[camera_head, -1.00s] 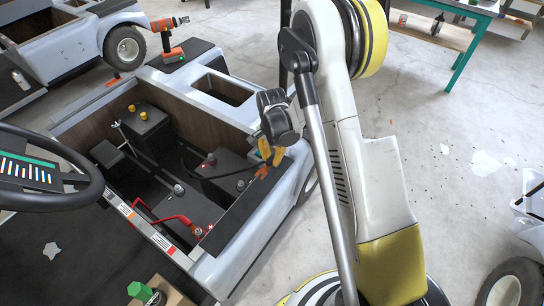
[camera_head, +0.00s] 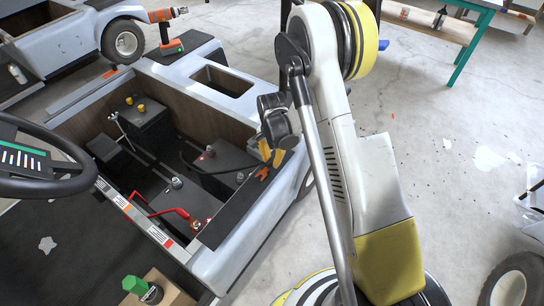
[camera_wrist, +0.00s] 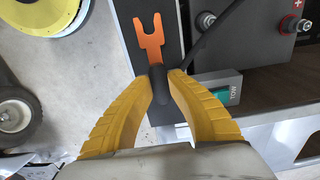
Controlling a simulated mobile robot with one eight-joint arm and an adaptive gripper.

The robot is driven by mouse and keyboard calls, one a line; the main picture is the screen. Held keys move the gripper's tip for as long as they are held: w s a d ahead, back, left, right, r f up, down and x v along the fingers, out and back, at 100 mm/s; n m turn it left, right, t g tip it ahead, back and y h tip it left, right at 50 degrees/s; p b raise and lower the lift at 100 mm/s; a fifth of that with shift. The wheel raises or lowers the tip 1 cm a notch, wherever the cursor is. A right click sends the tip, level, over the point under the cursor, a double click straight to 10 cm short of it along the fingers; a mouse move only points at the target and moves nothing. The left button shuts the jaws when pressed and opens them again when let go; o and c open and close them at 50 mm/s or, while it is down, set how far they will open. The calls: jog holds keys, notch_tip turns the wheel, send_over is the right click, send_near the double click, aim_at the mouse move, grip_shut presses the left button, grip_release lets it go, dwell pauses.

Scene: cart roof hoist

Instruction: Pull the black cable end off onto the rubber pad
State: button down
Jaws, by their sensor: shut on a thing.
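My gripper (camera_wrist: 159,82) is shut on the black cable end (camera_wrist: 158,90) in the wrist view, with a yellow finger on each side. The black cable (camera_wrist: 211,38) runs from it up and right towards the battery. The cable end is over the lower part of the black rubber pad (camera_wrist: 172,38), near an orange forked tool (camera_wrist: 151,37). I cannot tell whether the cable end touches the pad. In the head view my gripper (camera_head: 271,153) is above the pad (camera_head: 236,208), and the fingers hide the cable end.
A black battery (camera_head: 222,165) with terminals sits in the open bay, left of my gripper. A grey TOW switch box (camera_wrist: 219,88) is right of the cable end. A red cable (camera_head: 166,212) lies in the bay. A steering wheel (camera_head: 45,185) is at left. Floor at right is mostly clear.

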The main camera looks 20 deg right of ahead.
jog(key=shift+f, duration=0.45)
jog(key=c, duration=1.3)
grip_release()
jog(key=shift+c, duration=0.2)
jog(key=s+a+r+n+t, duration=0.1)
jog(key=s+r+n+t, duration=0.3)
jog(key=r, duration=1)
jog(key=s+r+n+g, duration=0.1)
jog(key=s+r, duration=0.4)
jog(key=r, duration=0.9)
jog(key=s+r+n+t, duration=0.2)
jog(key=s+n, duration=0.1)
jog(key=s, duration=0.3)
jog(key=s+a+r+n+t, duration=0.1)
jog(key=s+r+n+t, duration=0.1)
jog(key=s, duration=0.4)
jog(key=shift+s+r+n, duration=0.25)
jog(key=shift+s+n, duration=0.1)
jog(key=shift+n, duration=0.05)
